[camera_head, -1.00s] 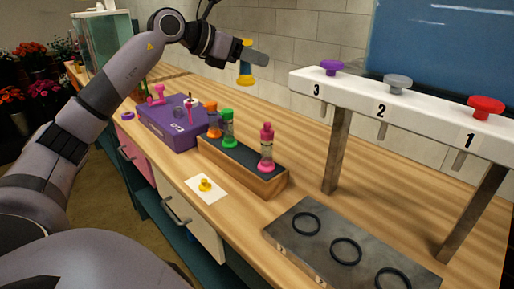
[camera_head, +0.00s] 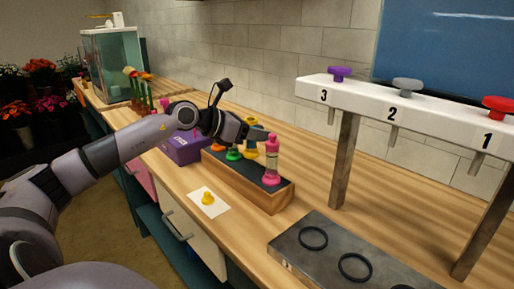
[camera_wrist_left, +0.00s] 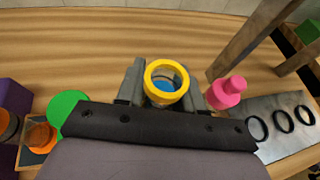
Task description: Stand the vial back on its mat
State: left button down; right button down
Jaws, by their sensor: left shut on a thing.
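My left gripper (camera_head: 258,136) is shut on the yellow vial (camera_head: 250,153) over the wooden rack (camera_head: 250,197), between the green vial and the pink vial. In the left wrist view the vial's open yellow rim (camera_wrist_left: 150,68) sits between the two fingers (camera_wrist_left: 164,85), with blue inside. The vial looks upright; I cannot tell whether its base touches the rack's dark mat surface. The pink vial (camera_head: 271,160) stands at the rack's near end. The green vial (camera_head: 233,154) and orange vial (camera_head: 217,147) are partly hidden by my gripper. My right gripper is not in view.
A yellow stopper (camera_head: 208,198) sits on a white card (camera_head: 222,209) in front of the rack. A purple box (camera_head: 184,150) is behind left. A grey plate (camera_head: 297,258) with black rings and a white numbered stand (camera_head: 360,97) are at right.

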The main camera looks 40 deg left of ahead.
aim_at(247, 145)
pick_arm(q)
jog(key=shift+f, duration=1.9)
jog(key=c, duration=0.7)
grip_release()
jog(key=shift+f, duration=0.15)
